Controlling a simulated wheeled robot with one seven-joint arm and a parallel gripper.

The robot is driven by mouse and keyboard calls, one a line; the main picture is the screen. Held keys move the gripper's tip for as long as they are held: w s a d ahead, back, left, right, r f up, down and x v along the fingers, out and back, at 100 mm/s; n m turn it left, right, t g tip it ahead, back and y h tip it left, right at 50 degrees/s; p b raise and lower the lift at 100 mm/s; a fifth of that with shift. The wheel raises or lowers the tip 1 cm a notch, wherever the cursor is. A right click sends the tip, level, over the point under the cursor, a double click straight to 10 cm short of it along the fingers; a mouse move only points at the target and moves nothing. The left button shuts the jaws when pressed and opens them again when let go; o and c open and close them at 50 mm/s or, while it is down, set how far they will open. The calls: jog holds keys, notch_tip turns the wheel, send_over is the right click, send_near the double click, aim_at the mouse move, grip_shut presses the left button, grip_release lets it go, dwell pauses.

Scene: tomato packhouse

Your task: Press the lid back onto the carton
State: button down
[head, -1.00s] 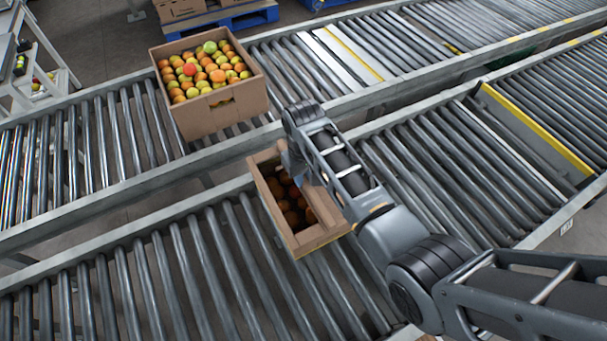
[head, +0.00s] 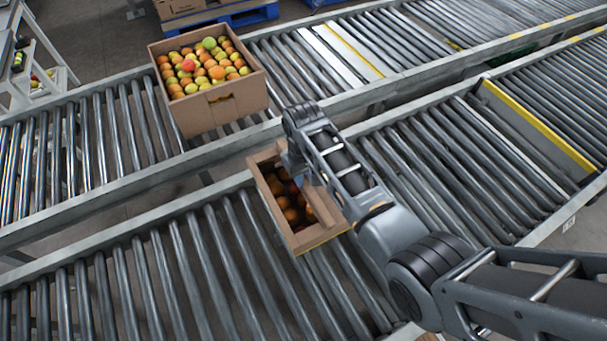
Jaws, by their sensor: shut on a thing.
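The small brown carton (head: 276,219) stands on the near roller conveyor, with orange and dark red tomatoes (head: 291,208) showing inside. A strip of brown cardboard (head: 323,209) runs along its right side; I cannot tell whether it is the lid or the carton wall. My gripper (head: 291,163) is at the far end of the carton, pointing down at its rim. It is shut on a piece of cardboard, seemingly the lid. My forearm hides the fingertips, their contact and the carton's far right corner.
A larger open carton (head: 207,117), heaped with red, orange and yellow tomatoes, stands on the far conveyor (head: 108,153), close behind my gripper. The near conveyor's rollers (head: 150,290) are clear left of the small carton. A yellow-edged plate (head: 540,128) crosses it at right.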

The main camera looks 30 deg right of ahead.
jog(key=shift+f+b, duration=0.4)
jog(key=shift+f, duration=0.25)
dwell(0.8)
jog(key=c, duration=0.9)
grip_release()
jog(key=shift+c, duration=0.2)
jog(key=c, duration=0.3)
jog(key=shift+r, duration=0.1)
notch_tip(320, 180, up, 8)
jog(key=p, duration=0.8)
